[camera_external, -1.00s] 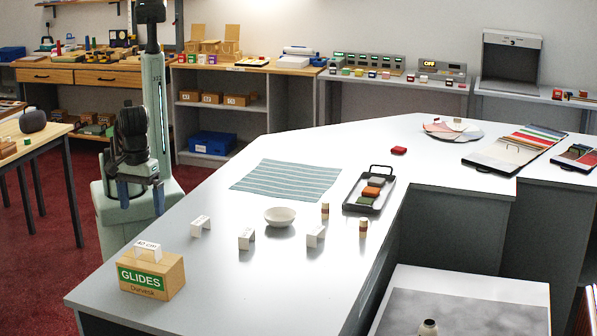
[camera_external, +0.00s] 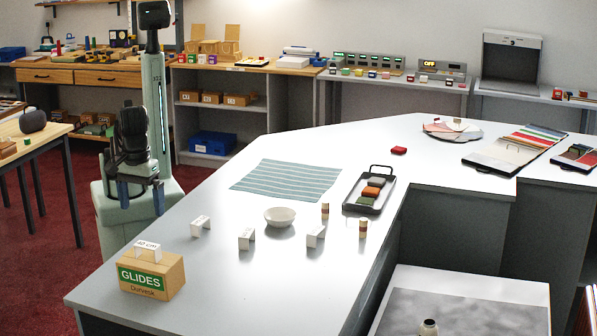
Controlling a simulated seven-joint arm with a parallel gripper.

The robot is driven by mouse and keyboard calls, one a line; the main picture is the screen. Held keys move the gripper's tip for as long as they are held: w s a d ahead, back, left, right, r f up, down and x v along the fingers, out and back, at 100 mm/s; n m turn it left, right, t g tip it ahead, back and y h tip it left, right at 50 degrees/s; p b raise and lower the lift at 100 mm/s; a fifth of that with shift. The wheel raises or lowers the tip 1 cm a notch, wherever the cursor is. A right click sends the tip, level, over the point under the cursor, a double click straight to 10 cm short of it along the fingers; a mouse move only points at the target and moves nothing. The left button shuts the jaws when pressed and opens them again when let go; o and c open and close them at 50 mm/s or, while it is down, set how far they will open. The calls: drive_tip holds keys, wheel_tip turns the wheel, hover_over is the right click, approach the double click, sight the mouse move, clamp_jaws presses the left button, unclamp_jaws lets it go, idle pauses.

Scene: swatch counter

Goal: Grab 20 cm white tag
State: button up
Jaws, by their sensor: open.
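Three small white folded tags stand on the grey counter (camera_external: 215,275): a left one (camera_external: 200,226), a middle one (camera_external: 246,239) and a right one (camera_external: 315,237). Their print is too small to read, so I cannot tell which is the 20 cm one. Another white tag (camera_external: 147,250), seemingly reading 40 CM, stands on the wooden GLIDES box (camera_external: 152,277). My gripper (camera_external: 141,198) is open and empty, fingers pointing down, beside the counter's left edge and apart from all the tags.
A white bowl (camera_external: 280,217) and two small banded cylinders (camera_external: 325,211) (camera_external: 363,229) stand near the tags. Behind them lie a striped cloth (camera_external: 287,181) and a black tray (camera_external: 362,208) of coloured blocks. The counter's front left is mostly clear.

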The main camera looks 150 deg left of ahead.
idle(0.5)
drive_tip(key=s+a+f+n+t, duration=0.1)
drive_tip(key=s+a+n, duration=0.1)
drive_tip(key=s+a, duration=1.1)
drive_tip(key=m+t+y, duration=0.2)
drive_tip(key=m+y, duration=0.1)
drive_tip(key=m, duration=1.8)
approach(201, 221)
drive_tip(key=shift+x, duration=2.65)
drive_tip(key=shift+s+f, duration=0.1)
drive_tip(key=shift+f, duration=0.05)
